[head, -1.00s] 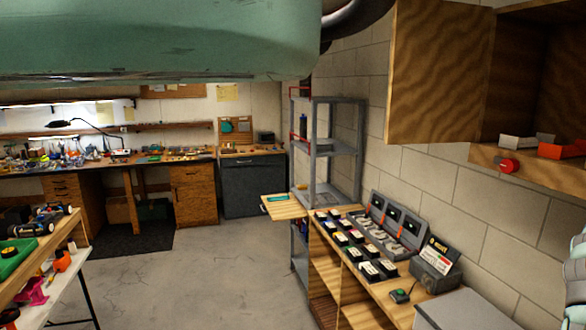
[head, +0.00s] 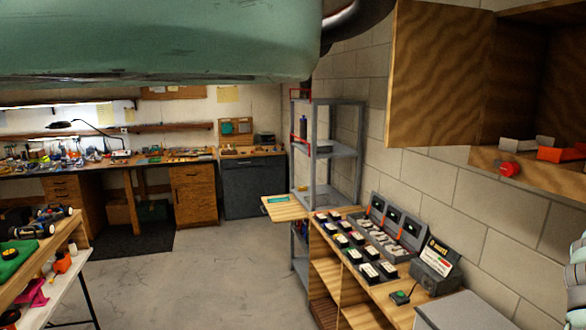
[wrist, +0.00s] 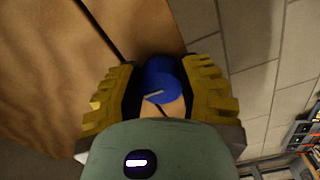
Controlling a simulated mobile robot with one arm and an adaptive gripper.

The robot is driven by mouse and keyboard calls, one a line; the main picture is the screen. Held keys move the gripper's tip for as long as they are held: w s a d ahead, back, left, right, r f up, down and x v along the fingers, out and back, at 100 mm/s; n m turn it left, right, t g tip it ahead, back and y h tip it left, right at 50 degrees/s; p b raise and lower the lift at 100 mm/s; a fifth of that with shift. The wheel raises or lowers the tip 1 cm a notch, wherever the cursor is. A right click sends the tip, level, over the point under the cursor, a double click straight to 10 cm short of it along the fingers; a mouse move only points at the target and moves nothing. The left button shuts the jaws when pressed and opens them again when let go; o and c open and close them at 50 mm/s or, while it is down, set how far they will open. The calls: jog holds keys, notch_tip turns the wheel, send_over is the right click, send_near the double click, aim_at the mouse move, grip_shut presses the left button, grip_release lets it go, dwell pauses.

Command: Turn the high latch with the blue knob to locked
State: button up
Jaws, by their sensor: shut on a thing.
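In the wrist view, a round blue knob (wrist: 160,82) with a short pale mark on its face sits between the two yellow ridged fingers of my gripper (wrist: 158,95). The fingers are closed on its sides. Behind it is a tan wooden panel (wrist: 50,50) with a dark seam running to the knob. The latch body behind the knob is hidden, so I cannot tell its position. In the head view the gripper and the blue knob do not show; my own green arm covers the top left.
In the head view, an open wooden wall cabinet (head: 440,75) with a red knob (head: 509,169) at its lower edge is at the upper right. Below it stands a wooden counter (head: 365,300) with small boxes. A grey shelf rack (head: 325,190) stands behind. The middle floor (head: 190,275) is clear.

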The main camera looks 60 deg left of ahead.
jog(key=o, duration=1.2)
jog(key=shift+s, duration=0.1)
jog(key=shift+v, duration=5.95)
